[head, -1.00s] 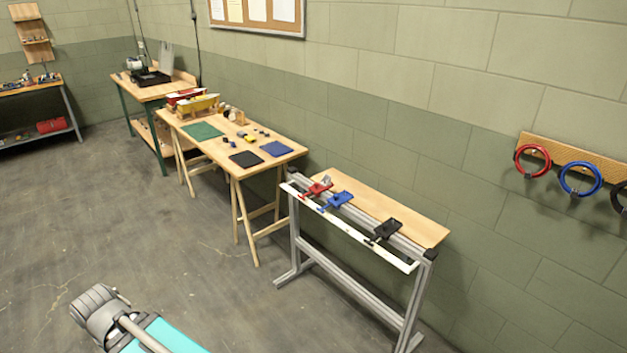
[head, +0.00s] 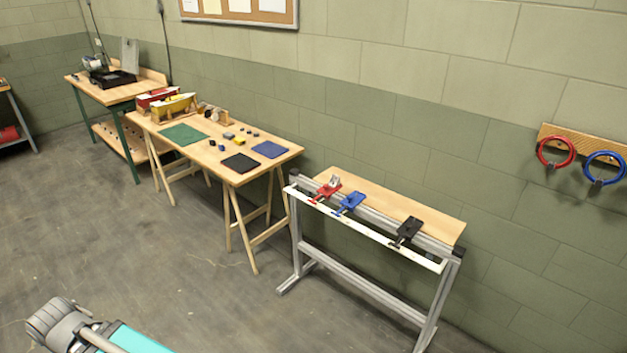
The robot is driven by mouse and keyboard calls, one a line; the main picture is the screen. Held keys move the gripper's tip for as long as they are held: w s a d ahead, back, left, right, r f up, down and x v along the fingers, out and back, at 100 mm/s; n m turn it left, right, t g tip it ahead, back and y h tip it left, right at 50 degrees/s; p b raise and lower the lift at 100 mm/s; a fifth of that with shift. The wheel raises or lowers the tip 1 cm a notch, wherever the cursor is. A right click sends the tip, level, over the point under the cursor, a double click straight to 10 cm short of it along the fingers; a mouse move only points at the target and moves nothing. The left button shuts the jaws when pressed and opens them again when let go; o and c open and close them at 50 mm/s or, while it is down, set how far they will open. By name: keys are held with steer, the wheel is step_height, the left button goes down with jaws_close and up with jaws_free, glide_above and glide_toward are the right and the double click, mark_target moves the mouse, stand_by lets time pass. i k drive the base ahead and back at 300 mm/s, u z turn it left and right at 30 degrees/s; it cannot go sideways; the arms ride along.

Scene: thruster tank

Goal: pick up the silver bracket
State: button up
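A small silver-grey piece (head: 335,180), which looks like the silver bracket, sits at the red clamp (head: 325,190) on the narrow metal-framed stand. It is too small to tell whether the clamp grips it. My gripper is not in view; only a grey and teal part of my arm shows at the bottom left, well away from the stand.
The stand also carries a blue clamp (head: 349,203), a black clamp (head: 406,232) and a white front strip (head: 375,234). A wooden trestle table (head: 205,153) with mats and small parts stands to its left. The floor (head: 175,265) in front is clear.

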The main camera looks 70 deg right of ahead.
mark_target(334, 178)
steer(key=z, duration=0.05)
steer(key=i, duration=2.45)
steer(key=z, duration=2.9)
